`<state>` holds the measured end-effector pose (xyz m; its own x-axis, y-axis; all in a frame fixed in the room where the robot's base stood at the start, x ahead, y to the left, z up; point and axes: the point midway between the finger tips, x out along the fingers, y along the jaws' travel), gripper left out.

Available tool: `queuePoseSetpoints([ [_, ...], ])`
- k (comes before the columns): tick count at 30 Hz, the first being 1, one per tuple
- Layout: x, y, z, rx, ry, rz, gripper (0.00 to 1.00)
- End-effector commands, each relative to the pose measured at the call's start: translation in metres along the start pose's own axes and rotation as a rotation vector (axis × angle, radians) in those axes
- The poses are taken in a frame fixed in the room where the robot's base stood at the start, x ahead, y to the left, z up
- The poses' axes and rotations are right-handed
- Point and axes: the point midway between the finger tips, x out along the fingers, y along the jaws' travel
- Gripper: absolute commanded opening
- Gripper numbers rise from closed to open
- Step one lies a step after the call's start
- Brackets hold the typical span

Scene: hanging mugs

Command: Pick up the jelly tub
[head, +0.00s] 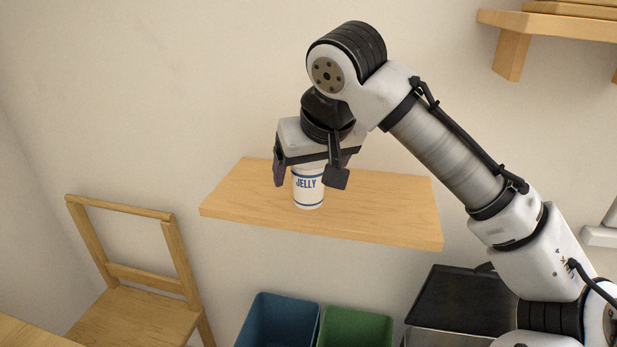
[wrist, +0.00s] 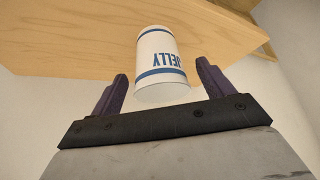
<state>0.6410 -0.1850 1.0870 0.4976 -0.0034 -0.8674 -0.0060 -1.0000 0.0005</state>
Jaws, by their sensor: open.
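The jelly tub (head: 308,188) is a white cup with blue bands and the word JELLY. It stands upright on a wooden wall shelf (head: 390,211). My gripper (head: 311,180) is open above the tub and points down, with a finger on either side of its upper part. In the wrist view the tub (wrist: 160,62) sits between and beyond the two dark fingers (wrist: 160,82), with a gap on each side. The tub's top is partly hidden behind the gripper in the head view.
A wooden chair (head: 140,275) stands at the left below the shelf. A blue bin (head: 278,322), a green bin (head: 354,328) and a black-lidded bin (head: 460,300) stand below. Another shelf (head: 545,24) is at the upper right. The shelf is clear around the tub.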

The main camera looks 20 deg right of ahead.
Motion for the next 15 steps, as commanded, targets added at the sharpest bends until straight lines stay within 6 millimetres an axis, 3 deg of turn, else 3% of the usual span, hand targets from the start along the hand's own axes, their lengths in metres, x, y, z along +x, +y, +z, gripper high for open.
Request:
queuePoseSetpoints([
  [6,0.026,-0.001,0.001,0.000,-0.001,0.000,0.80],
  [14,0.028,-0.001,0.000,0.000,0.000,-0.001,0.80],
  [15,0.028,-0.001,0.000,0.000,0.000,-0.001,0.75],
])
